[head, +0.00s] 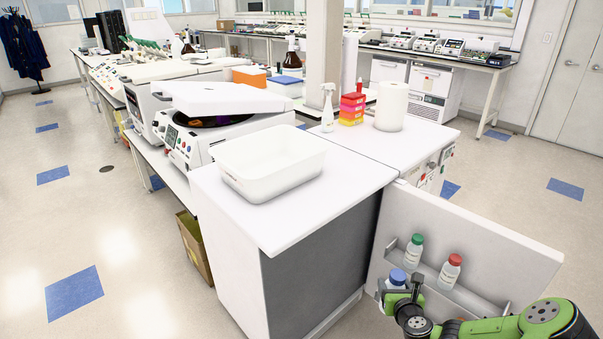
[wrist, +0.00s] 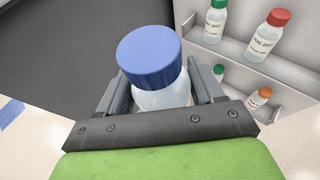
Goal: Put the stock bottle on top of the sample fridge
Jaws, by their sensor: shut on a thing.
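The blue-capped white bottle (head: 396,278) is between the fingers of my gripper (head: 402,288) at the inner side of the open fridge door. In the wrist view, the bottle (wrist: 155,62) stands between both fingers (wrist: 160,85), cap towards the camera. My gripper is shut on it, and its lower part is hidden. Whether it still touches the door shelf cannot be told. The sample fridge appears to be the near white cabinet (head: 225,245), with a dark grey front and the open door (head: 480,225) at its right. A white basin (head: 270,162) stands on its top (head: 345,185).
Green- and red-capped bottles (head: 450,271) stand on the door shelf, close to my gripper; more show lower in the wrist view (wrist: 258,98). Behind the basin are a spray bottle (head: 327,108), coloured boxes (head: 352,108) and a paper roll (head: 391,107). The top right of the basin is clear.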

